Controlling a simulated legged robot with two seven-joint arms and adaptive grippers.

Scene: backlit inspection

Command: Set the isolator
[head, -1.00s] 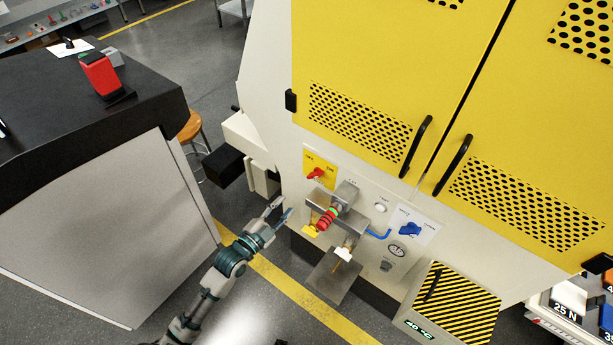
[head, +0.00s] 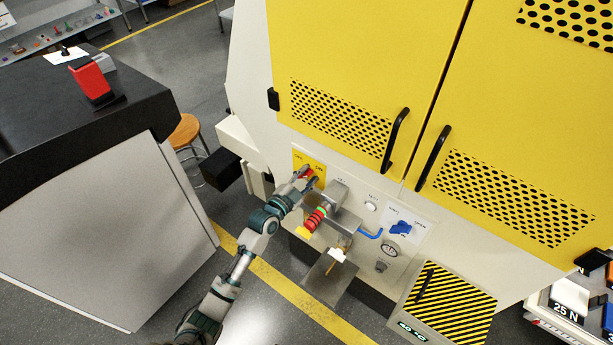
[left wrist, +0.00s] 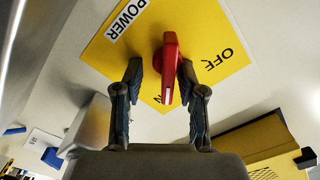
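The isolator is a red rotary knob (head: 311,174) on a yellow plate (head: 299,157) on the machine's front panel. My left gripper (head: 304,178) is at the knob and partly covers it in the head view. The fingers are open. My right gripper is out of view.
A black-striped yellow box (head: 447,301) stands lower right.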

